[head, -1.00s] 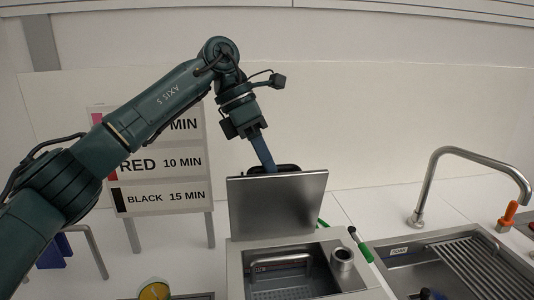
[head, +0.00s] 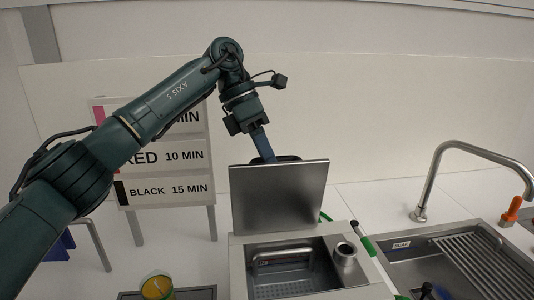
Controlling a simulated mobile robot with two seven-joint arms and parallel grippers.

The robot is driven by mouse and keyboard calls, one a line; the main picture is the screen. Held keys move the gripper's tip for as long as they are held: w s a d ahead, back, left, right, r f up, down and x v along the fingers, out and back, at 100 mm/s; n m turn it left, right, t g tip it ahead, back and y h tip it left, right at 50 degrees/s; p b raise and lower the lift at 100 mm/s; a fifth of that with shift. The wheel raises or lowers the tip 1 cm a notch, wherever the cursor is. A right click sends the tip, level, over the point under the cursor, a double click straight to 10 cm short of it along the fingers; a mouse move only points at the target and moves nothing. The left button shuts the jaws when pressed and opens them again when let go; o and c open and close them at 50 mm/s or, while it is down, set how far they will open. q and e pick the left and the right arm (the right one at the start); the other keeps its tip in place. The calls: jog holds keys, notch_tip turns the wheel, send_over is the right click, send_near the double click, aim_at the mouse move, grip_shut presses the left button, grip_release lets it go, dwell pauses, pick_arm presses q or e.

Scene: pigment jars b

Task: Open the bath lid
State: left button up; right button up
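The bath (head: 382,292) is a pale box with a steel basin, at the bottom middle of the head view. Its steel lid (head: 278,198) stands raised, close to upright, along the back edge, and the basin lies uncovered. A perforated floor and a metal handle show inside the basin. My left arm reaches over from the left, and its gripper points down at the lid's top edge. The fingertips are hidden behind the lid, so I cannot tell whether they are open or touching it. My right gripper is not in view.
A steel cup (head: 345,256) sits at the basin's right side. A sink (head: 385,258) with a tall tap (head: 432,178) stands to the right. A sign with times (head: 165,157) stands behind on the left. A yellow-topped jar (head: 156,287) is at the lower left. A green-handled tool (head: 366,242) lies beside the bath.

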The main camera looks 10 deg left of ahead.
pick_arm(q)
jog(key=shift+s+r, duration=0.1)
jog(key=shift+r, duration=0.05)
jog(key=v, duration=0.7)
jog(key=shift+r, duration=0.25)
jog(key=shift+f, duration=0.1)
